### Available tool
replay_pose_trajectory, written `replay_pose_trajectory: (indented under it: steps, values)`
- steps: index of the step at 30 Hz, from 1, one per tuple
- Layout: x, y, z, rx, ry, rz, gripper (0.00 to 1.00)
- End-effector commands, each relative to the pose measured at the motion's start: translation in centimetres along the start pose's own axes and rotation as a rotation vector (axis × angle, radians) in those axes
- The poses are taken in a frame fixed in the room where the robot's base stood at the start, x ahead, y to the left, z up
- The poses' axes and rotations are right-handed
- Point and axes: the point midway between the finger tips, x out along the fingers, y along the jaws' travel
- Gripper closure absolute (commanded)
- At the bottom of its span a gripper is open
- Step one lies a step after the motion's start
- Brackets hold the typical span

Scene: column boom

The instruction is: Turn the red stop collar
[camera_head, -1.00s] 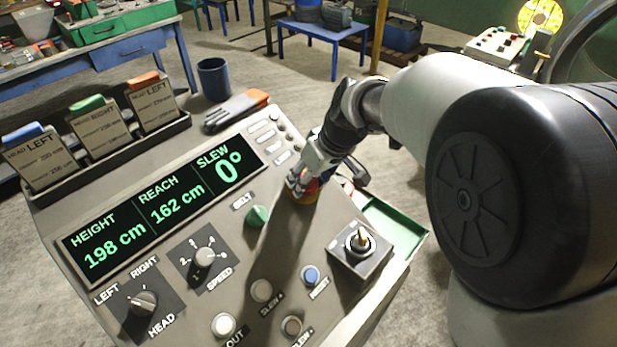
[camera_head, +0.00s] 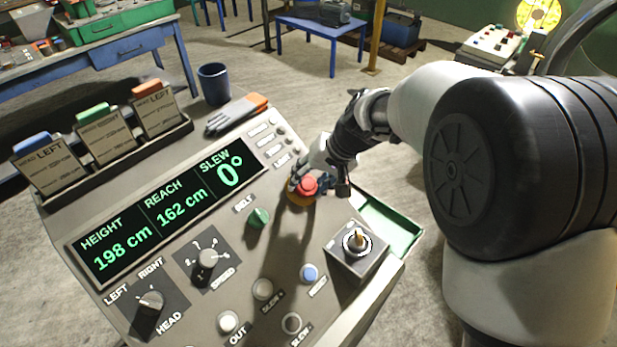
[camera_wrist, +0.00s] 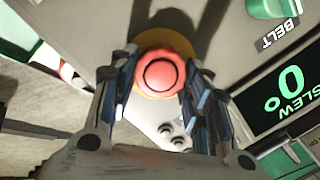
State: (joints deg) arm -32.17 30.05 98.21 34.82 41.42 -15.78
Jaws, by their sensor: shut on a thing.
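The red stop collar (camera_head: 307,186) is a round red button on a yellow base (camera_head: 300,200), at the upper right of the grey control panel (camera_head: 190,300). The wrist view shows the collar (camera_wrist: 160,74) from above, with a dark ring on its top face. My gripper (camera_head: 308,182) is at the collar from the far side, and in the wrist view my gripper (camera_wrist: 160,88) has one finger on each side of it. The fingers are shut on the collar. Part of the yellow base is hidden by the fingers and the collar.
A joystick box (camera_head: 357,248) stands just below right of the collar. A green belt knob (camera_head: 258,218) is to its left. A green tray (camera_head: 392,228) hangs at the panel's right edge.

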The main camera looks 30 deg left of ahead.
Motion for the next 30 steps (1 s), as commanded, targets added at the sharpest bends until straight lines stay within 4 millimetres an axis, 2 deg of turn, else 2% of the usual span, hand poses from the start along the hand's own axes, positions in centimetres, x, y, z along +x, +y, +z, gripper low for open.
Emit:
replay_pose_trajectory:
  steps: [10, 26, 27, 30]
  values:
    - [0.16, 0.14, 0.1, 0.137, -0.003, -0.019, 0.8]
    - [0.21, 0.18, 0.16, 0.159, -0.004, -0.022, 0.8]
    - [0.22, 0.18, 0.16, 0.159, -0.004, -0.022, 0.54]
    - [0.19, 0.16, 0.14, 0.158, -0.004, -0.022, 0.48]
